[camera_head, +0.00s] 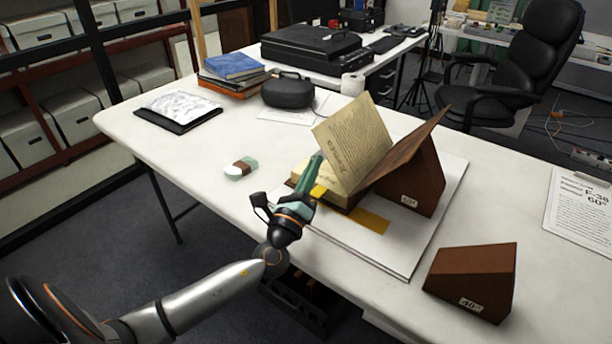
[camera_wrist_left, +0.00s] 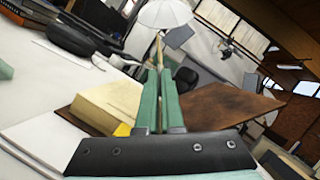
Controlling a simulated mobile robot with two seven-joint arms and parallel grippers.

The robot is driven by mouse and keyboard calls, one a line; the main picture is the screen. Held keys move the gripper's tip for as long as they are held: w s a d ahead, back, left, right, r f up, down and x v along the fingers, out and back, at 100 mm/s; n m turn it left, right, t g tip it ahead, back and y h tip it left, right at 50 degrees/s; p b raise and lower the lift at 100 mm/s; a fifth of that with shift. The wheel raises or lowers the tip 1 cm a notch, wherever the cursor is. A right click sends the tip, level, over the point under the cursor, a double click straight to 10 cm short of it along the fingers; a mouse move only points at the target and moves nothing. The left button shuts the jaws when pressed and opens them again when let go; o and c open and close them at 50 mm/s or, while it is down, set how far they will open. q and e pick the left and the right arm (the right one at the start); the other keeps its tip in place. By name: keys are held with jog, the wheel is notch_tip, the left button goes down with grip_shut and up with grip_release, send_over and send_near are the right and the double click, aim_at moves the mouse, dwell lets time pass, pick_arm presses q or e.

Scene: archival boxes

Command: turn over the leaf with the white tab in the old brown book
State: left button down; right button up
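The old brown book lies open, its brown cover (camera_head: 405,150) leaning on a brown wedge and its page block (camera_head: 303,172) low on the left. The cover (camera_wrist_left: 225,105) and page block (camera_wrist_left: 108,103) also show in the left wrist view. One printed leaf (camera_head: 352,143) stands up, tilted, between them. My left gripper (camera_head: 317,163) is at the leaf's left edge. In the left wrist view its green fingers (camera_wrist_left: 160,85) are nearly together, with the leaf's thin edge (camera_wrist_left: 159,52) between them. I cannot see the white tab; the fingers may hide it. My right gripper is out of view.
The book and wedge (camera_head: 415,187) rest on a white board (camera_head: 400,255) with a yellow strip (camera_head: 371,221). Another wedge (camera_head: 472,280) stands at the front right. A small green-and-brown block (camera_head: 241,168) lies left of the gripper. The white table (camera_head: 190,150) is clear around it.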

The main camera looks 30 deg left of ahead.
pick_arm(q)
jog(key=d+r+m+h, duration=0.1)
jog(key=d+m+h, duration=0.8)
jog(key=m, duration=1)
jog(key=shift+s+d+r+m+h, duration=0.25)
jog(key=shift+s+d+h, duration=0.2)
jog(key=shift+d, duration=0.95)
jog(key=c, duration=1.1)
grip_release()
jog(key=shift+o, duration=0.2)
